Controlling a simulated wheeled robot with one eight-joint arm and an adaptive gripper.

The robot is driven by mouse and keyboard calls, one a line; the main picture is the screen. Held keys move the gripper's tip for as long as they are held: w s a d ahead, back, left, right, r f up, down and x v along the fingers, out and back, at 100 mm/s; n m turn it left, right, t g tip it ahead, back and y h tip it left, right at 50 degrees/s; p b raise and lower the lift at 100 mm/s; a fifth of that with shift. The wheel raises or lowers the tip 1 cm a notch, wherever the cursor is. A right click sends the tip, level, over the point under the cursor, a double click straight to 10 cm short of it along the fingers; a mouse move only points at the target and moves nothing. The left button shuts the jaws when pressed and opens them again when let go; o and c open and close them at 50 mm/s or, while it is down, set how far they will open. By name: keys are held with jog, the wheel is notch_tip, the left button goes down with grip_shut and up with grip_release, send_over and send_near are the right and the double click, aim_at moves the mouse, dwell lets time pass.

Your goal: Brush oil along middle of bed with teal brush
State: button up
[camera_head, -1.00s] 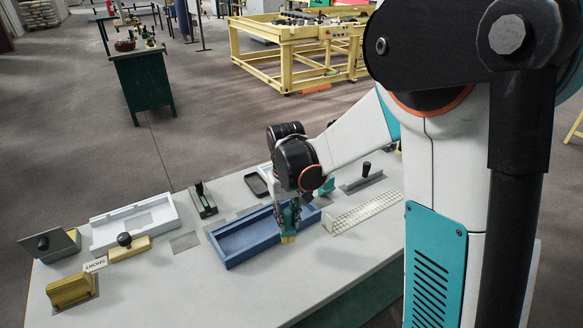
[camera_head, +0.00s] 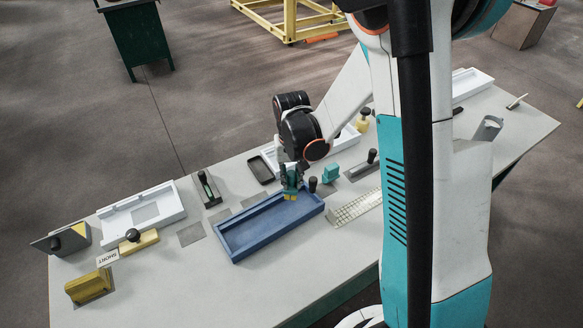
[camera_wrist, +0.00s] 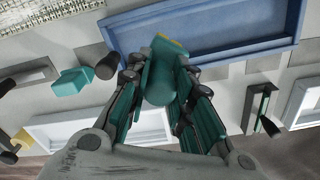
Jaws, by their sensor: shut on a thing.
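The blue bed (camera_head: 250,240) is a long shallow tray lying at an angle in the middle of the table. Its walls and floor also show at the top of the wrist view (camera_wrist: 235,38). My gripper (camera_head: 291,182) is at the bed's right end, by its back wall. It is shut on the teal brush (camera_wrist: 159,84), whose rounded teal handle sits between the fingers. The brush's yellow tip points down and overlaps the bed in both views. I cannot tell whether the tip touches the floor or hangs above it. No oil can be made out on the bed.
A teal block (camera_head: 331,174) and a black knob (camera_head: 313,184) stand close right of my gripper. A ribbed pale strip (camera_head: 357,206) lies right of the bed. White trays (camera_head: 142,209) and a black-handled tool (camera_head: 209,188) lie behind.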

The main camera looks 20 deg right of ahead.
jog(key=shift+f+b, duration=1.6)
jog(key=shift+f, duration=1.45)
jog(key=shift+f+b, duration=0.8)
jog(key=shift+a, duration=0.15)
jog(key=shift+s+a+r+b, duration=0.1)
jog(key=shift+s+a+b, duration=0.15)
jog(key=shift+a, duration=0.6)
jog(key=shift+s+a+r+b, duration=0.15)
jog(key=shift+s+a, duration=0.1)
jog(key=shift+a, duration=0.6)
jog(key=shift+s+a+f+b, duration=0.1)
jog(key=shift+s+a+b, duration=0.65)
jog(key=shift+a, duration=2.2)
jog(key=shift+s+a+f+b, duration=0.15)
jog(key=shift+s+a+b, duration=0.6)
jog(key=shift+a, duration=2.2)
jog(key=shift+s+a+f+b, duration=0.1)
jog(key=shift+s+a+b, duration=0.6)
jog(key=shift+a, duration=2.25)
jog(key=shift+s, duration=0.1)
jog(key=shift+d, duration=0.15)
jog(key=shift+w+d+f+b, duration=0.1)
jog(key=shift+w+d+b, duration=0.3)
jog(key=shift+d, duration=1.4)
jog(key=shift+w+d+r+b, duration=0.15)
jog(key=shift+w+d, duration=0.35)
jog(key=shift+d, duration=1.25)
jog(key=shift+w+d+f+b, duration=0.15)
jog(key=shift+w+d+b, duration=0.25)
jog(key=shift+d, duration=1.4)
